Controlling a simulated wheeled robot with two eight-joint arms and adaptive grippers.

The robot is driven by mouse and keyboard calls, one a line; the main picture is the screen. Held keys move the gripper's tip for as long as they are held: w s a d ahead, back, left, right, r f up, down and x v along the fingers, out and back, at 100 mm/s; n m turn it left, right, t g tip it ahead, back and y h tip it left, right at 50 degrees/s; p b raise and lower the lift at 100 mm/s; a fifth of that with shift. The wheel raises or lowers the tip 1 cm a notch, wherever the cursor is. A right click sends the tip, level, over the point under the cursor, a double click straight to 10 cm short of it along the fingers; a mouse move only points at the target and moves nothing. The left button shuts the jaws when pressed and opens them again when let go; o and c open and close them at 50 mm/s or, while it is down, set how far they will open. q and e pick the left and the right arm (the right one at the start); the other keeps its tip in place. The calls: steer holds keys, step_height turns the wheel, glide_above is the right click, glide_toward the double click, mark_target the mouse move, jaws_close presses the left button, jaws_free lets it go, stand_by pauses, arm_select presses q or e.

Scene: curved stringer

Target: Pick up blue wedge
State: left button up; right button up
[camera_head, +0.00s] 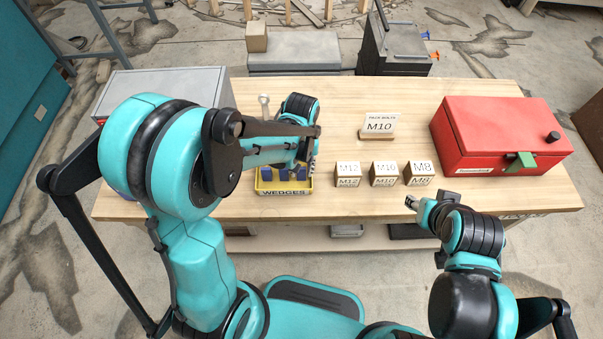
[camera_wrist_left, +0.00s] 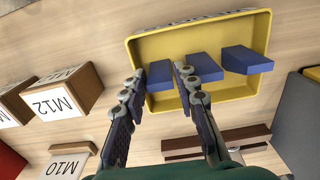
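Several blue wedges lie in a yellow bin (camera_wrist_left: 262,25) labelled WEDGES, which stands at the table's front edge in the head view (camera_head: 285,193). In the left wrist view, one blue wedge (camera_wrist_left: 160,75) shows between the fingertips of my left gripper (camera_wrist_left: 160,72). A second blue wedge (camera_wrist_left: 208,66) is partly behind the right-hand finger, and a third (camera_wrist_left: 246,60) is to its right. My left gripper is open with its fingers apart over the bin; contact with the wedge cannot be told. My right gripper (camera_head: 411,202) is near the front table edge, its opening too small to tell.
Labelled blocks M12 (camera_head: 347,174), M10 (camera_head: 383,174) and M8 (camera_head: 419,173) stand right of the bin. An M10 sign (camera_head: 379,126) is behind them. A red toolbox (camera_head: 490,135) occupies the right side. The back middle of the wooden table (camera_head: 350,105) is clear.

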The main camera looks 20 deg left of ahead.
arm_select(q)
steer(key=c, duration=0.6)
steer(key=shift+r, duration=0.15)
